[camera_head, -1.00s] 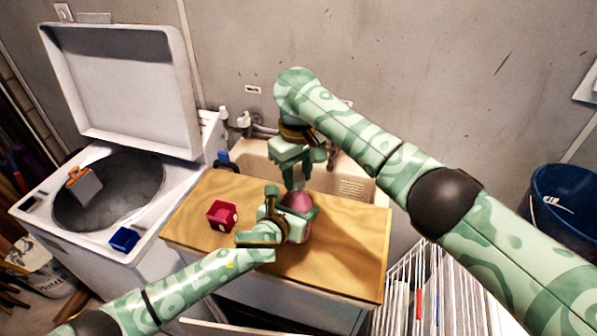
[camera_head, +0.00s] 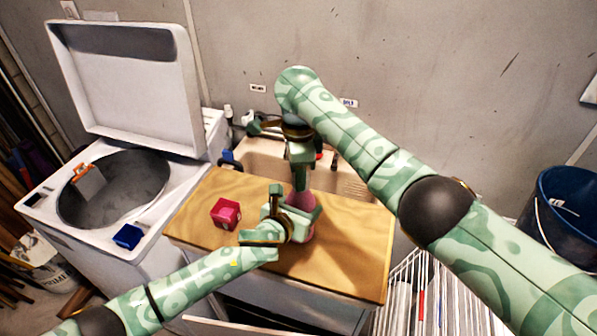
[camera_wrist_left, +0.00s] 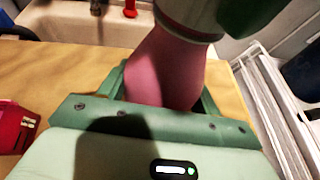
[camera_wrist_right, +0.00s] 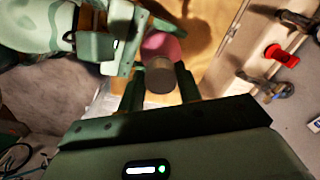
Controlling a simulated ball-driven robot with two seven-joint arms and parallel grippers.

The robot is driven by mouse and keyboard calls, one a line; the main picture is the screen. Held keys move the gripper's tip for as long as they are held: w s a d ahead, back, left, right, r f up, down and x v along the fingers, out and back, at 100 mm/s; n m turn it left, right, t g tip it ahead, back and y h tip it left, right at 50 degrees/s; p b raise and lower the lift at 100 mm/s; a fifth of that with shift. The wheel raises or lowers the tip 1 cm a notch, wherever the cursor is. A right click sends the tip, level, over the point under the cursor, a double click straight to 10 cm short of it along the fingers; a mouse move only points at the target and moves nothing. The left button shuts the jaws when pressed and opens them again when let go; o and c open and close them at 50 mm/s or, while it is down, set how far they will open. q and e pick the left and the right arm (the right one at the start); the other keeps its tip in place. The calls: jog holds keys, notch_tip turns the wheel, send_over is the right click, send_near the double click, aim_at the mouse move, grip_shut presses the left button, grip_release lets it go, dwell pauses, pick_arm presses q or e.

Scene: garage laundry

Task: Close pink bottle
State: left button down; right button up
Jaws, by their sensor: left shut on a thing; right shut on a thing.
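The pink bottle (camera_head: 304,200) stands upright on the wooden top. My left gripper (camera_head: 292,217) is shut around its body from the side; in the left wrist view the bottle (camera_wrist_left: 165,72) sits between the fingers. My right gripper (camera_head: 300,168) is directly above, pointing down at the bottle's top. In the right wrist view a round grey-brown cap (camera_wrist_right: 160,76) sits between its fingers, at the top of the pink bottle (camera_wrist_right: 163,45). Whether the cap is fully seated cannot be told.
A red cube (camera_head: 225,213) lies left of the bottle on the wooden top (camera_head: 345,255). An open washer (camera_head: 115,190) with a blue block (camera_head: 127,236) stands left. A sink (camera_head: 255,155) is behind, a drying rack (camera_head: 410,290) and a blue bucket (camera_head: 570,215) right.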

jog(key=o, duration=1)
jog(key=shift+c, duration=0.2)
jog(key=shift+r, duration=0.1)
jog(key=shift+r, duration=2.2)
jog(key=shift+c, duration=0.3)
